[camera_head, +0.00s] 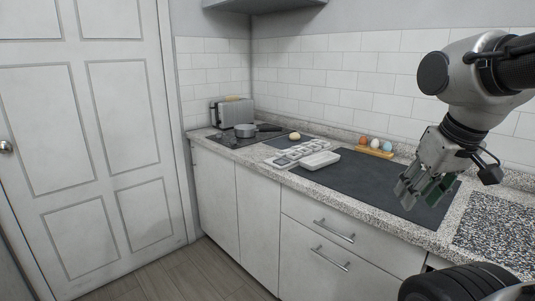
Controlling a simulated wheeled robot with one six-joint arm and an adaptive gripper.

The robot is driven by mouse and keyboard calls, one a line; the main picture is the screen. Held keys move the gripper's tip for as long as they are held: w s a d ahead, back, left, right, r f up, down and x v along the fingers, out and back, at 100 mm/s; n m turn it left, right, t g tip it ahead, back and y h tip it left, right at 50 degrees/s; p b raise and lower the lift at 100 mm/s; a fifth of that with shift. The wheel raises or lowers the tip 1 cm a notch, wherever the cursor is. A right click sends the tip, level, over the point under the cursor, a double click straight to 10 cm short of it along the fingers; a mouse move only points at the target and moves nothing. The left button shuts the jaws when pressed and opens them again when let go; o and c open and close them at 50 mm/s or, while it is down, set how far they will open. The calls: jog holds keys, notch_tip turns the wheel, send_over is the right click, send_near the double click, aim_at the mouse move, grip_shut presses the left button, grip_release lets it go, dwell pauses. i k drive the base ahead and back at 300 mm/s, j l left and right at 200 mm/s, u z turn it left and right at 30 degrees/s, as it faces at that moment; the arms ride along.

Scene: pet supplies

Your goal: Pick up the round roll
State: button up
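A small pale-yellow round thing (295,136), which looks like the round roll, lies on a dark surface at the back of the counter, left of the middle. It is small in the picture and its detail is hard to make out. My gripper (422,194) hangs at the right over the large dark mat (365,178), pointing down. Its fingers look spread apart, with nothing seen between them. It is well to the right of the roll and apart from it.
A white compartment tray (297,151) and a white dish (316,161) sit before the roll. Egg-shaped things stand on a wooden holder (375,151). A pot (245,130) and toaster (233,113) are at left. The dark mat's middle is clear. A speckled mat (495,228) lies right.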

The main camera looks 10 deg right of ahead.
aim_at(294, 136)
jog(key=i+j+z, duration=0.75)
jog(key=z, duration=0.2)
jog(key=i+j+z, duration=0.15)
jog(key=j+z, duration=0.25)
jog(key=i+j+z, duration=0.15)
jog(key=j, duration=0.55)
jog(key=i+j+z, duration=0.15)
jog(key=j, duration=0.55)
jog(key=j+z, duration=0.2)
jog(key=j, duration=0.5)
jog(key=i+j, duration=0.1)
jog(key=j, duration=0.7)
jog(key=i+j, duration=0.1)
jog(key=j, duration=0.7)
